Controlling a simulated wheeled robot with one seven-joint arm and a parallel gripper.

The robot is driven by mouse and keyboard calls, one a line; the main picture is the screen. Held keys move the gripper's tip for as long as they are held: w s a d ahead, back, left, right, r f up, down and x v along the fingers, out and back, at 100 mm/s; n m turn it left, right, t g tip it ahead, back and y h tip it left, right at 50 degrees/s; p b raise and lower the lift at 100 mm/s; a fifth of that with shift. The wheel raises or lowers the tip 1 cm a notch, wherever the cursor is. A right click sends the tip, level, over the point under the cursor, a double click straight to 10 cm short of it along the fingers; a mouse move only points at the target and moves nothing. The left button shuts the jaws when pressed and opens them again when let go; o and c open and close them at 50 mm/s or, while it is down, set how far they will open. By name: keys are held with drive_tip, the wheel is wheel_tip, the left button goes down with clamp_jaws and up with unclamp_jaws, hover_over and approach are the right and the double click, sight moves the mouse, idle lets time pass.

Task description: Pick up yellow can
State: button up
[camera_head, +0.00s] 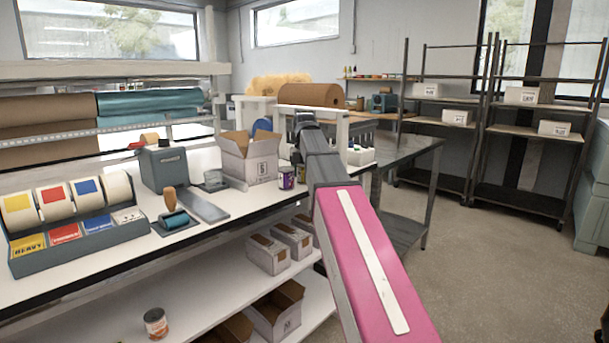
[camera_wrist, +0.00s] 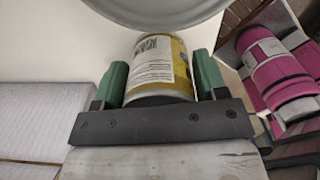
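The yellow can (camera_wrist: 158,70), with a white label and barcode, shows in the wrist view. It sits between the two green fingers of my gripper (camera_wrist: 160,78). The can's near end is dark and partly hidden by the gripper's black crossbar. In the head view my gripper (camera_head: 303,122) is over the far right part of the white worktable (camera_head: 225,208). The yellow can cannot be made out there.
Two small cans, one purple (camera_head: 287,177) and one lighter (camera_head: 301,173), stand beside my arm. An open carton (camera_head: 250,158) is just left. Another can (camera_head: 155,323) stands on the lower shelf, near several cartons. A metal table (camera_head: 405,150) stands behind right.

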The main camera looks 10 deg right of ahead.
drive_tip(key=c, duration=0.5)
drive_tip(key=shift+r, duration=0.1)
